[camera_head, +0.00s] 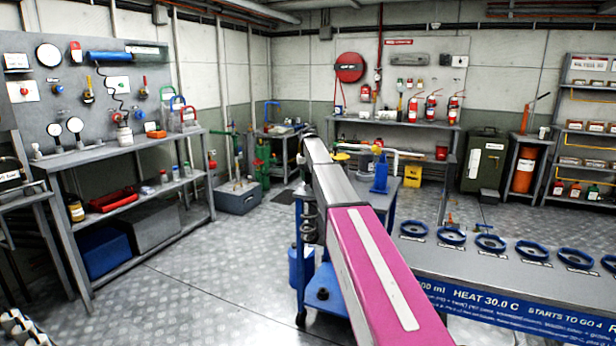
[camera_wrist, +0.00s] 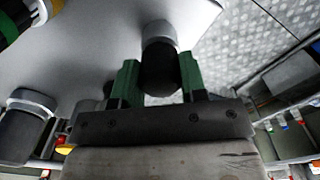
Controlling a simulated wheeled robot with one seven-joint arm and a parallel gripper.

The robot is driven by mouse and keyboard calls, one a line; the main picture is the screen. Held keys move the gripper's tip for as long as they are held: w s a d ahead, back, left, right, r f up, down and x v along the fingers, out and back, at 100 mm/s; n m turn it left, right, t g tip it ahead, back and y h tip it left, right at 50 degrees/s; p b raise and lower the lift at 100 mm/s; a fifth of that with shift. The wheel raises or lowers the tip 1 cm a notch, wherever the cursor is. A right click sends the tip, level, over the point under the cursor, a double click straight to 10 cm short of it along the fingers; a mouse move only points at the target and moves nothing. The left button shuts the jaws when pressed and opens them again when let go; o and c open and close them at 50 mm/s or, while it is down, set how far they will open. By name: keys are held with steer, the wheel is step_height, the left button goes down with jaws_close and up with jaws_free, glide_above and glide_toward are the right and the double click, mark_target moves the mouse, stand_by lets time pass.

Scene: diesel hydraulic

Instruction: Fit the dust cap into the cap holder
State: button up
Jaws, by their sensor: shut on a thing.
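In the wrist view, my gripper (camera_wrist: 160,78) has its green fingers on either side of a dark, round piece, which looks like the dust cap (camera_wrist: 159,76). The gripper is shut on it. A lighter grey cylinder (camera_wrist: 159,34) shows directly beyond the dark piece, against a pale grey surface (camera_wrist: 95,35). I cannot tell whether this cylinder is part of the cap or of the cap holder, or whether the two touch. I cannot make out the cap holder for sure. In the head view, my arm hides the gripper and cap.
A similar dark piece with a grey collar (camera_wrist: 28,115) stands at left in the wrist view. A banded green, yellow and black part (camera_wrist: 22,18) is at top left. In the head view, a bench with blue rings (camera_head: 484,266) is at right. Floor is clear at left centre.

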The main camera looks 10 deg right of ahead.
steer(key=o, duration=1.1)
